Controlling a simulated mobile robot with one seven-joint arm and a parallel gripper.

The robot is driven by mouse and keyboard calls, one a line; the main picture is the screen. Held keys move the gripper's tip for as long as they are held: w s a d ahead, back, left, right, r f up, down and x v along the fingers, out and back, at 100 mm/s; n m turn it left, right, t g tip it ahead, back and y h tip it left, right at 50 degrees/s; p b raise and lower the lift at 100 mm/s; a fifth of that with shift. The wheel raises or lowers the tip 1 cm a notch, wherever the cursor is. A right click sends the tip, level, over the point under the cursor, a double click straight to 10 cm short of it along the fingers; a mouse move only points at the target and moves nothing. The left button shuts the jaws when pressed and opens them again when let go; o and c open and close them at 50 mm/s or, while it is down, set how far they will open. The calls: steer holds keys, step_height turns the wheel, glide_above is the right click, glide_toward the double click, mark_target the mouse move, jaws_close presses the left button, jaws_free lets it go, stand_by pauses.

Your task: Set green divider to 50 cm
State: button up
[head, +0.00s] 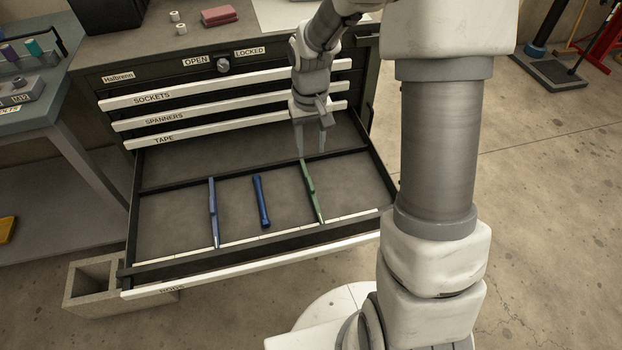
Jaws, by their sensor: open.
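The green divider (312,193) stands in the open bottom drawer (360,185), right of centre, running from the drawer's black cross rail (240,173) to its front. A blue divider (213,213) stands to the left. A pale ruled strip (275,234) lies along the drawer front; its marks are too small to read. My gripper (311,153) points down at the far end of the green divider, its fingers open and apart. I cannot tell whether either finger touches the divider.
A dark blue tool (261,202) lies between the dividers. The shut drawers labelled SOCKETS, SPANNERS and TAPE (222,122) are just behind my gripper. The chest's lock knob (223,65) is above. A workbench (50,95) stands left and a concrete block (90,284) sits below the drawer.

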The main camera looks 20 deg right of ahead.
mark_target(311, 183)
step_height(311, 183, down, 13)
steer(key=b, duration=0.3)
steer(key=shift+r, duration=0.2)
jaws_close()
stand_by(1.2)
